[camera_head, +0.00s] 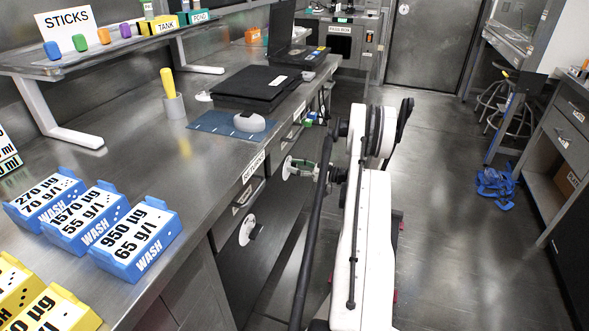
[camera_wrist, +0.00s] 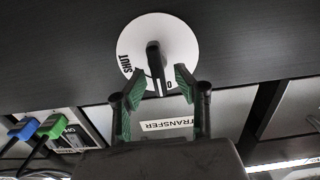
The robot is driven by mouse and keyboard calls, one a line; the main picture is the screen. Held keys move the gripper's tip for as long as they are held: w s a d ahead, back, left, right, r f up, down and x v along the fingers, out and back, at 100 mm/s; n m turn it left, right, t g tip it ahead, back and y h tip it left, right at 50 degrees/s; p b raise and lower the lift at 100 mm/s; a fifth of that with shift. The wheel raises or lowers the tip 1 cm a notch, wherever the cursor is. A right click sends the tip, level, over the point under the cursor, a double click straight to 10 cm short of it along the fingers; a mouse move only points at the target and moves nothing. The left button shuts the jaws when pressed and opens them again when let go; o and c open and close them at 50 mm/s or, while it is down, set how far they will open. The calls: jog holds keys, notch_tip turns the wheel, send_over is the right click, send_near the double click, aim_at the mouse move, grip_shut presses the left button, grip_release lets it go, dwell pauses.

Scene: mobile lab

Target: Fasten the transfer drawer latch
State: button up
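The latch is a white round plate (camera_wrist: 140,35) on a dark drawer front, with a black handle (camera_wrist: 154,60) at its middle. The word SHUT shows at the plate's left; an O shows beside the handle's lower end, the rest of that word hidden. The handle points down toward my gripper in the wrist view. My gripper (camera_wrist: 159,72) has its green-padded fingers apart, one on each side of the handle's lower end; contact cannot be told. A TRANSFER label (camera_wrist: 166,125) shows below, partly behind my gripper. In the head view my gripper (camera_head: 304,166) is at a white plate on the cabinet front.
A second white latch plate (camera_head: 248,229) is on a nearer drawer front. A drawer handle (camera_head: 243,204) stands out above it. Blue (camera_wrist: 25,129) and green (camera_wrist: 53,126) plugs with cables are left of my gripper. The steel bench top (camera_head: 215,170) overhangs the drawers.

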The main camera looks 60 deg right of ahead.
jog(key=shift+w, duration=0.2)
grip_shut()
jog(key=shift+m, duration=0.6)
jog(key=m, duration=0.5)
jog(key=shift+d+f, duration=0.3)
jog(key=shift+d, duration=0.05)
jog(key=m, duration=0.3)
jog(key=f+m, duration=0.1)
jog(key=m, duration=0.7)
jog(key=shift+w+d+f, duration=0.15)
jog(key=shift+d+f, duration=0.15)
jog(key=shift+d, duration=0.1)
jog(key=shift+m, duration=0.4)
